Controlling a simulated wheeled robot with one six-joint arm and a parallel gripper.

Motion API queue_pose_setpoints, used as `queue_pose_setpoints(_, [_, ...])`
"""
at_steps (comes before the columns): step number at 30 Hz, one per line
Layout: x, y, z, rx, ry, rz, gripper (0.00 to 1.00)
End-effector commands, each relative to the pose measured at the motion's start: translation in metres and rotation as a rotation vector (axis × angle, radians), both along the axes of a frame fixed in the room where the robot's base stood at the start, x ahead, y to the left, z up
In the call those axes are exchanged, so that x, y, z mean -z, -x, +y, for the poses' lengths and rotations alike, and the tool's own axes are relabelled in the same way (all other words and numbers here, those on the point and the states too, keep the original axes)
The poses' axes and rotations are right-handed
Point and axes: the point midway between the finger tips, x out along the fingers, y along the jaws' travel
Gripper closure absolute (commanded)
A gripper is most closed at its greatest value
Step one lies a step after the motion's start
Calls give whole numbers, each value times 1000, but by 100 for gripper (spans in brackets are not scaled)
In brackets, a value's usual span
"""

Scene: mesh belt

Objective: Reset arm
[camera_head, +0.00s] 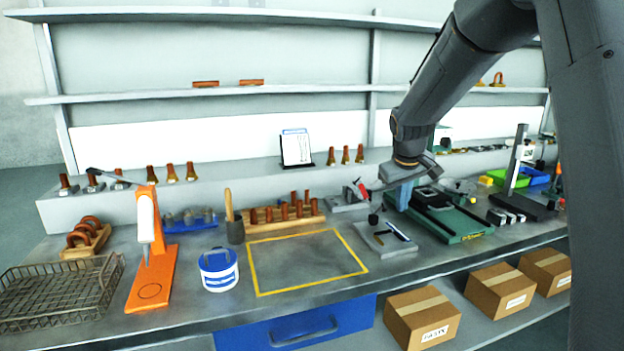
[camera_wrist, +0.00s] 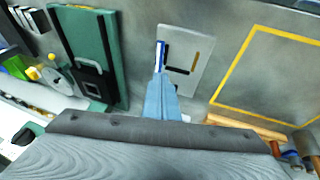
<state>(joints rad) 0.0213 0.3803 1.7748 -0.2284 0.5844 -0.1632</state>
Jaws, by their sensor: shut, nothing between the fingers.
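My gripper (camera_head: 374,187) hangs over the back part of the bench in the head view, at the end of my dark grey arm. In the wrist view my gripper (camera_wrist: 161,75) shows as blue-grey fingers pressed together, with nothing between them. Below it lies a grey plate (camera_wrist: 202,35) with a dark L-shaped piece on it. The plate also shows in the head view (camera_head: 397,249), in front of the gripper. My wrist hides part of the bench in the wrist view.
A green machine base (camera_head: 468,236) stands right of the plate. A yellow-outlined empty area (camera_head: 305,262) lies to the left.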

Motion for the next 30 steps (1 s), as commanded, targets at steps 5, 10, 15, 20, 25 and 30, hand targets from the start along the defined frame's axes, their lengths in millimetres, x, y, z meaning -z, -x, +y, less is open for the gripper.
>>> queue_pose_setpoints(5, [37,91,16,70,-71,95,100])
queue_pose_setpoints(10, [76,201,31,161,-140,201,100])
queue_pose_setpoints(15, [103,290,42,241,-184,284,100])
queue_pose_setpoints(20, [116,335,45,282,-202,324,100])
queue_pose_setpoints(25, [119,346,46,294,-207,335,100])
queue_pose_setpoints(30, [119,345,46,293,-207,335,100])
